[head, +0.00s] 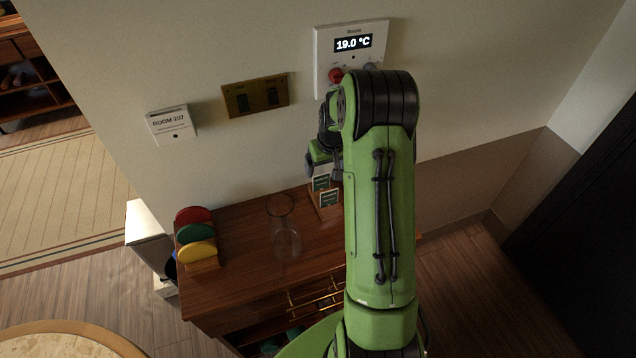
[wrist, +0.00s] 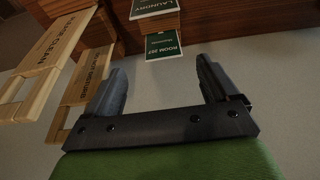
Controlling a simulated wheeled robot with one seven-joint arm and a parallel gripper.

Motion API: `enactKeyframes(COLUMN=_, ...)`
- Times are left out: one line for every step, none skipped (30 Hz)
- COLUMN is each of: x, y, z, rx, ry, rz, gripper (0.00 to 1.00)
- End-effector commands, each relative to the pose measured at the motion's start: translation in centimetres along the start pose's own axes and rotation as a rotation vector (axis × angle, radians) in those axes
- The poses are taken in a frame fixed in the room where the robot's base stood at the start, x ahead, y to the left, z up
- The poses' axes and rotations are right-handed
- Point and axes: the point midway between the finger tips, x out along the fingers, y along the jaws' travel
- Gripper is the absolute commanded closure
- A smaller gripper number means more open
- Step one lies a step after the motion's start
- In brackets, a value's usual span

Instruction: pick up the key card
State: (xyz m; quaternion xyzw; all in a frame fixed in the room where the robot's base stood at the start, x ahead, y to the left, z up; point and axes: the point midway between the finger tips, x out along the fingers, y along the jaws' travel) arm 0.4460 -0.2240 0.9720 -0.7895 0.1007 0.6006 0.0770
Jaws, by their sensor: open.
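A green card marked ROOM 207 (wrist: 163,46), likely the key card, sits in the wrist view just beyond my gripper (wrist: 160,66). A second green card, marked LAUNDRY (wrist: 154,8), is above it at a wooden block. My gripper is open and empty, with one dark finger to each side of the ROOM 207 card's line and the card apart from them. In the head view two small green-and-white cards (head: 329,197) show at a wooden stand beside my arm; I cannot tell which is which. My arm hides much of my gripper there.
Two wooden door tags, PLEASE CLEAN (wrist: 60,40) and another (wrist: 84,78), lie close to the left finger. A clear glass vase (head: 284,240) and a rack of coloured discs (head: 196,240) stand on the wooden cabinet (head: 240,275). The wall carries a thermostat (head: 353,60).

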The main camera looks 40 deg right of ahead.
Motion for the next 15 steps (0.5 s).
enactKeyframes(x=1.4, y=-0.1, z=0.1, rx=-0.001, ry=-0.003, rz=-0.002, gripper=0.13)
enactKeyframes(x=2.1, y=-0.1, z=0.1, rx=-0.001, ry=-0.004, rz=-0.002, gripper=0.13)
enactKeyframes(x=2.8, y=-0.1, z=0.1, rx=-0.001, ry=-0.002, rz=-0.001, gripper=0.13)
enactKeyframes(x=3.2, y=-0.1, z=0.0, rx=-0.001, ry=-0.001, rz=-0.001, gripper=0.13)
enactKeyframes(x=3.5, y=-0.1, z=0.0, rx=-0.001, ry=-0.001, rz=-0.001, gripper=0.13)
enactKeyframes(x=3.8, y=-0.1, z=0.0, rx=-0.001, ry=-0.001, rz=0.000, gripper=0.13)
enactKeyframes(x=4.1, y=-0.1, z=0.0, rx=-0.001, ry=-0.001, rz=0.000, gripper=0.13)
enactKeyframes(x=4.5, y=-0.1, z=0.0, rx=-0.001, ry=-0.002, rz=-0.001, gripper=0.13)
enactKeyframes(x=5.2, y=-0.2, z=-0.1, rx=-0.001, ry=-0.001, rz=-0.001, gripper=0.13)
enactKeyframes(x=5.8, y=-0.3, z=-0.1, rx=-0.001, ry=-0.002, rz=-0.002, gripper=0.13)
enactKeyframes(x=6.4, y=-0.4, z=-0.1, rx=-0.001, ry=-0.003, rz=-0.002, gripper=0.13)
enactKeyframes(x=7.2, y=-0.4, z=-0.2, rx=-0.001, ry=-0.003, rz=-0.002, gripper=0.13)
enactKeyframes(x=7.7, y=-0.4, z=-0.2, rx=0.000, ry=-0.001, rz=-0.001, gripper=0.13)
enactKeyframes(x=8.2, y=-0.4, z=-0.2, rx=0.000, ry=-0.002, rz=-0.001, gripper=0.13)
enactKeyframes(x=8.7, y=-0.4, z=-0.2, rx=0.000, ry=-0.002, rz=0.000, gripper=0.13)
